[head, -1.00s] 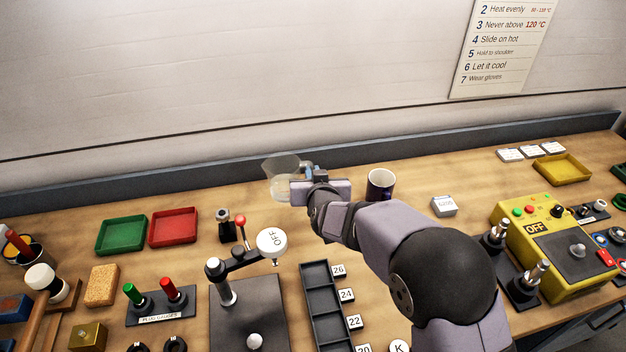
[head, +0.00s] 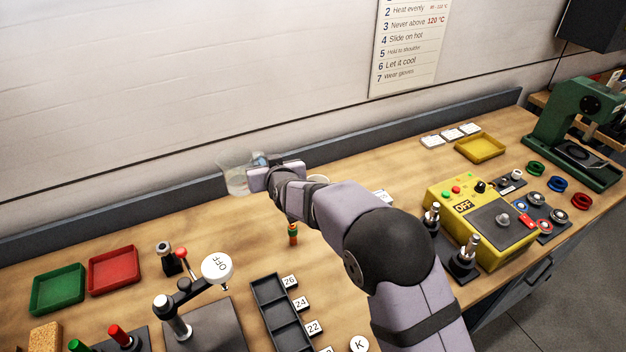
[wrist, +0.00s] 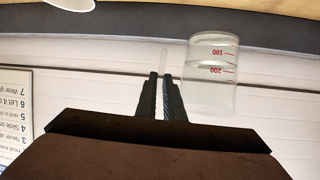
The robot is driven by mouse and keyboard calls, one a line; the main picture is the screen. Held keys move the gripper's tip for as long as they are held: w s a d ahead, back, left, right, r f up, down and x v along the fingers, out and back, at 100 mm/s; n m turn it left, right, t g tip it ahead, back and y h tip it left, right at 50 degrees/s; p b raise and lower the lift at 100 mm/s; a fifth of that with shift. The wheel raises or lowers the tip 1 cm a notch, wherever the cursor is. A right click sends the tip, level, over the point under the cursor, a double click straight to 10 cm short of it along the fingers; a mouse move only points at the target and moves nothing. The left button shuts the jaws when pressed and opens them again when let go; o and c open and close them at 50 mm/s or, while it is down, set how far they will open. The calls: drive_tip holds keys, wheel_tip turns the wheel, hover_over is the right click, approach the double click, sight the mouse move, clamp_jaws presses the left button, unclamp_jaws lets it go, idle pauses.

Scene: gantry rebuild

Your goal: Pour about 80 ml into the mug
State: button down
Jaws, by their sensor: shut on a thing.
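My gripper (head: 264,178) is shut on a clear beaker (head: 235,178), held above the back of the bench near the wall strip. I cannot tell the liquid level. The mug (head: 318,178) is mostly hidden behind my arm; only a pale rim shows. A white rim, likely the mug's (wrist: 72,3), shows at the wrist view's top edge.
Green (head: 58,290) and red (head: 113,270) trays lie at left. A lever stand (head: 177,315) and a black slotted rack (head: 280,310) are in front. A small green-orange item (head: 292,233) stands below my arm. A yellow control box (head: 455,205) is at right.

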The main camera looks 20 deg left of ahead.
drive_tip(key=w+d+p, duration=0.6)
drive_tip(key=w+d, duration=0.8)
drive_tip(key=w, duration=0.3)
drive_tip(key=w+d+f+p, duration=0.1)
drive_tip(key=w+d+f, duration=0.1)
drive_tip(key=d, duration=0.5)
drive_tip(key=w+d+f+p, duration=0.2)
drive_tip(key=w+d, duration=0.1)
drive_tip(key=d, duration=0.4)
drive_tip(key=shift+d+f, duration=0.25)
drive_tip(key=shift+f, duration=0.05)
drive_tip(key=shift+s+a+n+p, duration=0.1)
drive_tip(key=shift+n+p, duration=0.2)
drive_tip(key=s+a+r+n+t+h+b, duration=0.2)
drive_tip(key=s+a+r+n+t+b, duration=0.2)
drive_tip(key=b, duration=0.7)
drive_tip(key=s+a+r+n, duration=0.1)
drive_tip(key=s+a+n, duration=0.1)
drive_tip(key=n, duration=0.1)
drive_tip(key=shift+s+a+r, duration=0.3)
drive_tip(key=shift+r, duration=0.1)
